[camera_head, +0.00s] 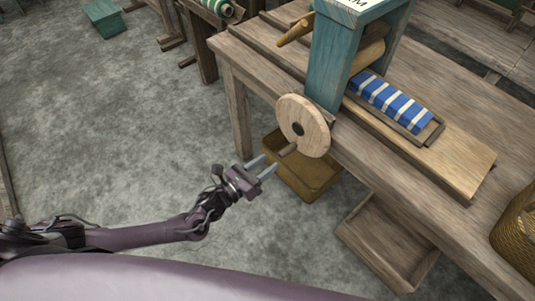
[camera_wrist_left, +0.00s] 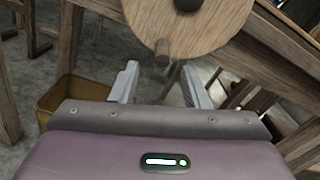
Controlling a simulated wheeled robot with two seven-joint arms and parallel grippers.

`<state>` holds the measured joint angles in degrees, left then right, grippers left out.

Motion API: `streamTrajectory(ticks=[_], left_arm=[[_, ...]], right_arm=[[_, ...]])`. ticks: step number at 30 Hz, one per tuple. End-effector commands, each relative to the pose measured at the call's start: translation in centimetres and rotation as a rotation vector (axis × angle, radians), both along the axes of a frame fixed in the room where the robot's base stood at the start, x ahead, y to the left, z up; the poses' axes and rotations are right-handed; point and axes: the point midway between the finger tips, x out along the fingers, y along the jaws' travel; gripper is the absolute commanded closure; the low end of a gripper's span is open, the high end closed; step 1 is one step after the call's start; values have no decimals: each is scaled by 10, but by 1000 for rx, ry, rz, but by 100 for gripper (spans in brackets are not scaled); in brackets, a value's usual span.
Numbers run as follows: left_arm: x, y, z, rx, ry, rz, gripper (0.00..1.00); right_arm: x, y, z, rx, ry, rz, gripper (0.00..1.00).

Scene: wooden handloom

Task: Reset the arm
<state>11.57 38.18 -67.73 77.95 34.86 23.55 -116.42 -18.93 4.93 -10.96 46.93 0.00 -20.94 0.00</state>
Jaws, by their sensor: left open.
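My left gripper (camera_head: 262,167) comes in from the left in the head view. It is open and empty, with its two fingers pointing up and right toward the wooden crank wheel (camera_head: 303,125). The wheel's peg handle (camera_head: 288,149) sticks out close to the fingertips. In the left wrist view, my left gripper (camera_wrist_left: 156,82) shows its two fingers apart. The peg handle (camera_wrist_left: 161,47) stands beyond and above the gap between them, on the lower part of the wheel (camera_wrist_left: 190,18). I cannot tell whether a finger touches it. My right gripper is not in view.
A teal frame (camera_head: 338,58) stands on the wooden table (camera_head: 468,100). Blue-and-white striped cloth (camera_head: 392,101) lies in a tray beside it. A yellowish bin (camera_head: 303,182) and an open wooden box (camera_head: 385,246) sit below. A wicker basket (camera_head: 519,232) is at right. The left floor is clear.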

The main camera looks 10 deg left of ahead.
Motion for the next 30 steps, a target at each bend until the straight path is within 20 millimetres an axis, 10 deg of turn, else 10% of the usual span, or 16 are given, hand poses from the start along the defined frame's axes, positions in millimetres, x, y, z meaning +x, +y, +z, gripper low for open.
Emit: streamTrajectory(ticks=[11, 17, 23, 30], left_arm=[[6, 8, -12, -72, 104, 53, 58], [4, 60, -85, -461, 577, 371, 58], [-80, 121, -191, -1025, 1049, 905, 58], [-242, 140, -273, -1584, 1287, 1564, 58]], right_arm=[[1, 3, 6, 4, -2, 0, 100], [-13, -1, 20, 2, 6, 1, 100], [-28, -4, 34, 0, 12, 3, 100], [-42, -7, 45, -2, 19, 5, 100]])
